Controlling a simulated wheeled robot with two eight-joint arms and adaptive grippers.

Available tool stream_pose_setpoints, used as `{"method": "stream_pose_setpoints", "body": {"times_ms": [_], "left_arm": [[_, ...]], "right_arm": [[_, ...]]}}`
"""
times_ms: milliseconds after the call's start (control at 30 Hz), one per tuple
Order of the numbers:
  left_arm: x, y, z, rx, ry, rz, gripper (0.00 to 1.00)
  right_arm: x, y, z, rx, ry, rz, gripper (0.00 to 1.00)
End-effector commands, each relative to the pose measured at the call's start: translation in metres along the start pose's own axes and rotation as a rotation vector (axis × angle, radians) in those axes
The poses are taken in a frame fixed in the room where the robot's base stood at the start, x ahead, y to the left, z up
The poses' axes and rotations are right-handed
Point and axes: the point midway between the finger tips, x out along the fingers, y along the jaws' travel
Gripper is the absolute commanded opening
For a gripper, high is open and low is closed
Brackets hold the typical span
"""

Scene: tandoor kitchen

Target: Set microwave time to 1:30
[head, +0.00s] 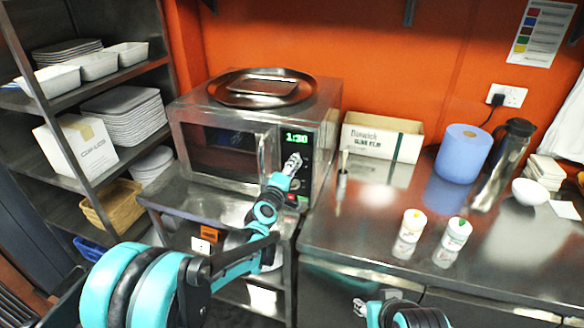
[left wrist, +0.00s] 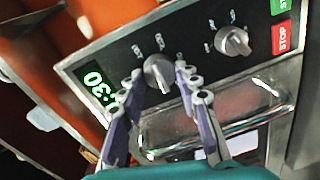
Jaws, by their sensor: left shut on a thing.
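The microwave (head: 217,183) stands on a metal stand, its door shut. Its green display (head: 297,138) reads 1:30 in the head view. In the left wrist view the display (left wrist: 97,88) is turned over and partly hidden by a finger. My left gripper (head: 293,162) is at the control panel, shut on the upper knob (left wrist: 157,73), with one finger on each side. The lower knob (left wrist: 233,41) is free, beside a red STOP button (left wrist: 282,38) and a green button (left wrist: 281,6). My right gripper (head: 361,306) is low at the bottom edge, its fingertips too small to judge.
A round tray with a smaller tray (head: 269,87) lies on top of the microwave. The steel counter (head: 340,230) at right holds a cardboard box (head: 381,138), a blue paper roll (head: 463,152), a flask (head: 503,160) and two white bottles (head: 412,224). Shelves with dishes stand at left.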

Motion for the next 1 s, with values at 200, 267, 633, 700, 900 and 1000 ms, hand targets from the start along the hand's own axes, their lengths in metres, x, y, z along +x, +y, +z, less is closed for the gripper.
{"method": "stream_pose_setpoints", "body": {"times_ms": [200, 267, 633, 700, 900, 1000], "left_arm": [[0.000, 0.000, 0.001, -0.001, -0.002, -0.001, 0.53], [0.000, 0.000, 0.001, -0.001, -0.002, 0.000, 0.54], [-0.010, 0.000, 0.000, -0.001, -0.001, 0.000, 0.54], [-0.021, 0.000, 0.000, -0.001, -0.001, -0.001, 0.54], [-0.066, 0.000, 0.000, -0.002, 0.000, -0.001, 0.54], [-0.086, 0.000, 0.000, -0.001, 0.000, -0.001, 0.54]], "right_arm": [[0.000, 0.000, 0.000, 0.000, 0.000, 0.000, 0.40], [0.000, 0.000, 0.000, 0.000, 0.000, 0.000, 0.40], [0.000, 0.000, 0.000, 0.000, 0.000, 0.000, 0.40], [0.000, 0.000, 0.000, 0.000, 0.000, 0.000, 0.40], [0.000, 0.000, 0.000, 0.000, 0.000, 0.000, 0.40], [0.000, 0.000, 0.000, 0.000, 0.000, 0.000, 0.40]]}}
